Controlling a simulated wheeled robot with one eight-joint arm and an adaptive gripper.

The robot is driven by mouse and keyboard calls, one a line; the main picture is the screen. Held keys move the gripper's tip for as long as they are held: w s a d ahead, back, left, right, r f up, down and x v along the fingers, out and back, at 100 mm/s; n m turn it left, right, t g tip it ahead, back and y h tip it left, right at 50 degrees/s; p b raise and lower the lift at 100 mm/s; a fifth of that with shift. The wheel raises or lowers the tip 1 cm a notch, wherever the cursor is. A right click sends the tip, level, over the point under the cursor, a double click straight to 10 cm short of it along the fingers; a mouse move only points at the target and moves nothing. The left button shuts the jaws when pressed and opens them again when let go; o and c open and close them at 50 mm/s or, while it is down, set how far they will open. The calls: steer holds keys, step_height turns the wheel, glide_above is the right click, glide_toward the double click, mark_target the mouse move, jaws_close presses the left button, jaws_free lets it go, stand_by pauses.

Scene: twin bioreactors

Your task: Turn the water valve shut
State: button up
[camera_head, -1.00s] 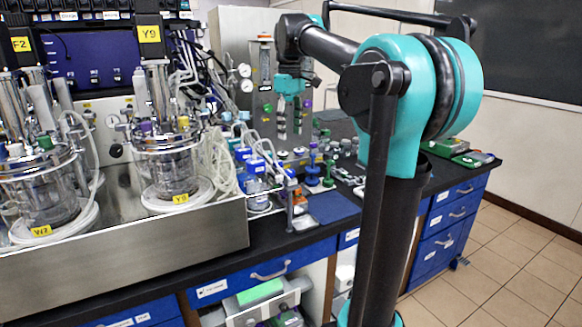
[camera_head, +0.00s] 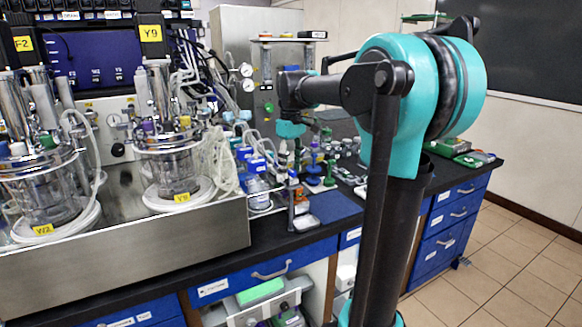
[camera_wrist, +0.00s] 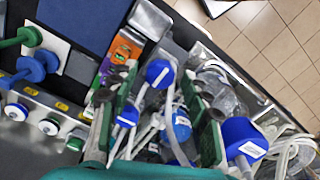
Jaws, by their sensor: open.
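A green-handled fitting (camera_head: 329,172) and a blue-handled fitting (camera_head: 313,172) stand on the bench, right of my gripper. Both also show in the wrist view, green (camera_wrist: 26,38) and blue (camera_wrist: 30,68), at the upper left. They look like valves; I cannot read which one is for water. My gripper (camera_head: 290,152) is small in the head view, hanging down over the crowded bench. In the wrist view my gripper (camera_wrist: 152,100) is open, its green-padded fingers apart. Blue-capped bottles with tubing (camera_wrist: 160,73) appear between and below the fingers. It holds nothing that I can see.
Glass bioreactor vessels (camera_head: 168,165) stand in a steel tray (camera_head: 130,245) at the left. A blue mat (camera_head: 335,207) lies at the bench front. An orange and green box (camera_wrist: 118,52) is close to the left finger. Tubing crowds the area around the bottles.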

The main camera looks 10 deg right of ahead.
jaws_close()
steer(key=shift+m, duration=0.4)
steer(key=m, duration=0.3)
steer(key=shift+m, duration=0.3)
steer(key=m, duration=0.9)
steer(key=shift+m, duration=2.3)
